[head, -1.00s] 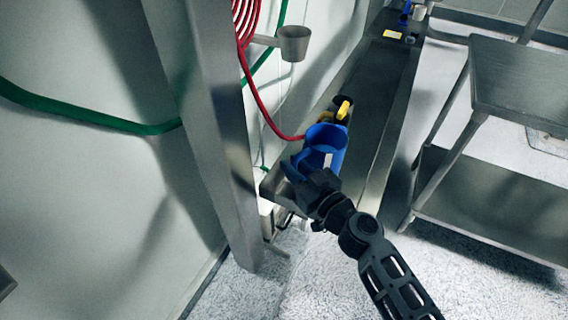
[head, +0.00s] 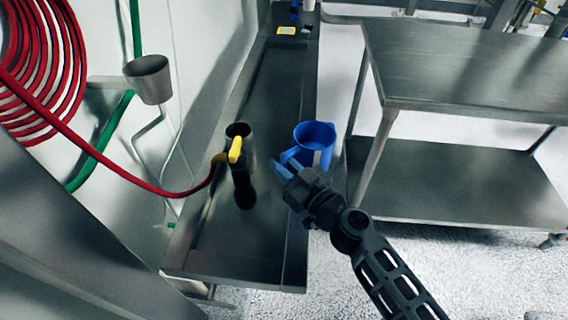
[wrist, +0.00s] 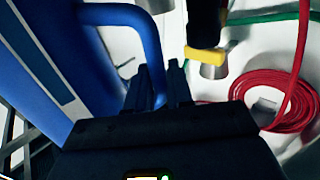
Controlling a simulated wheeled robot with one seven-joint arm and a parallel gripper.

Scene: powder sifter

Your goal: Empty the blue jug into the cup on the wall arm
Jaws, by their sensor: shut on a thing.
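The blue jug (head: 318,138) is upright in the head view, held at the right side of the steel bench. My gripper (head: 293,172) is shut on the jug's handle. In the wrist view the jug's blue wall (wrist: 45,55) fills the left side and its handle (wrist: 150,50) runs down between my fingers (wrist: 160,88). The grey cup (head: 148,80) sits on the wall arm (head: 103,82) at the upper left, well apart from the jug. The jug's contents cannot be made out.
A dark spray nozzle with a yellow lever (head: 235,150) stands over the bench (head: 262,245), between jug and cup. A red hose (head: 120,172) runs from it to a coil (head: 40,60) on the wall. A steel table (head: 450,75) stands at the right.

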